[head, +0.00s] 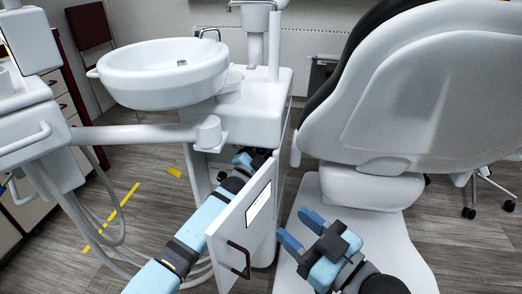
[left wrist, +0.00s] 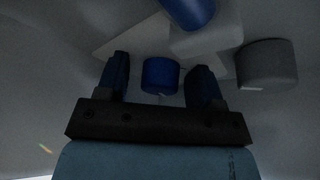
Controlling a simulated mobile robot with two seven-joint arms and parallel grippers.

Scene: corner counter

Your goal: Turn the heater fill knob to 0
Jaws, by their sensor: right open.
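Inside a dim cabinet, the left wrist view shows a short blue knob (left wrist: 160,75), a grey round knob (left wrist: 267,66) at the right and a larger blue cylinder (left wrist: 189,12) at the top. No label or scale can be read, so I cannot tell which is the heater fill knob. My left gripper (left wrist: 160,82) is open, with its fingers apart and the short blue knob showing between them; contact cannot be seen. In the head view the left arm reaches into the cabinet behind its open door (head: 236,231). My right gripper (head: 299,228) is open and empty above the chair seat.
The white door with a dark handle stands open beside my left arm. A white basin (head: 150,78) is above left, on the white dental unit (head: 254,105). A jointed white arm (head: 135,135) crosses above the door. The dental chair (head: 400,100) fills the right side.

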